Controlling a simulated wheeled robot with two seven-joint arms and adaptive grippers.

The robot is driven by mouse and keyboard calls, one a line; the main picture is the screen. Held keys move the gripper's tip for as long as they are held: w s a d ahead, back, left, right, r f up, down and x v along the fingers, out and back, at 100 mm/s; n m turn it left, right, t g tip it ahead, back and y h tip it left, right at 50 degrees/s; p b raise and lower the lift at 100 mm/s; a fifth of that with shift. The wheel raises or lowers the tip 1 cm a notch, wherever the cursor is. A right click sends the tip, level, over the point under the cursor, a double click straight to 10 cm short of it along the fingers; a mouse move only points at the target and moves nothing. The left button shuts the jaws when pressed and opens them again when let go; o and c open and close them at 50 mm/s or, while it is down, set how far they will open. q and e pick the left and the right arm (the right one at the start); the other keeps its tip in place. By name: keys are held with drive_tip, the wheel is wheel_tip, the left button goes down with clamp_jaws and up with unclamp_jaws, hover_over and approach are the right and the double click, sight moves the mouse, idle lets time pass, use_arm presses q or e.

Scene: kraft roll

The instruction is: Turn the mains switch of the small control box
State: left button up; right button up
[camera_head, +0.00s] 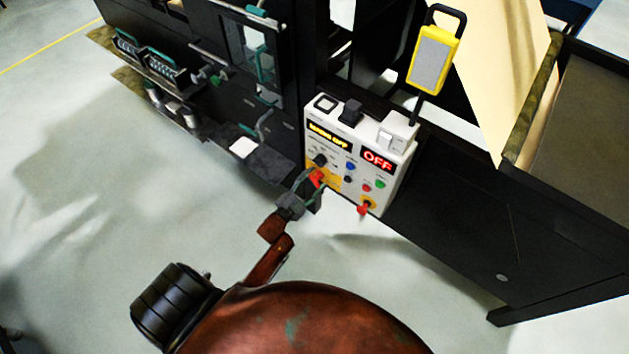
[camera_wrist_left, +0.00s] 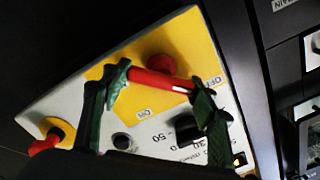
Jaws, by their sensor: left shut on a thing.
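The small control box (camera_head: 398,150) is white and stands upright at the front of the dark machine. Its mains switch (camera_head: 318,177) is a red handle on a yellow plate at the lower left of the face. My left gripper (camera_head: 311,188) is at this switch. In the left wrist view the green fingers of my left gripper (camera_wrist_left: 162,84) are at the two ends of the red handle (camera_wrist_left: 158,79), shut on it. Labels reading ON and OFF show on the yellow plate (camera_wrist_left: 203,47). A sign on the box reads OFF. My right gripper is not in view.
A second red part (camera_head: 363,208) on yellow sits at the box's lower right corner. Small coloured buttons (camera_head: 366,188) and a black knob (camera_head: 320,160) are close by. A yellow-framed device (camera_head: 433,60) stands above the box. Open floor (camera_head: 90,210) lies to the left.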

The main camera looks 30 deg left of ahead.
use_arm(q)
drive_tip(key=o, duration=1.2)
drive_tip(key=shift+c, duration=0.2)
drive_tip(key=s, duration=1.2)
drive_tip(key=shift+a, duration=0.45)
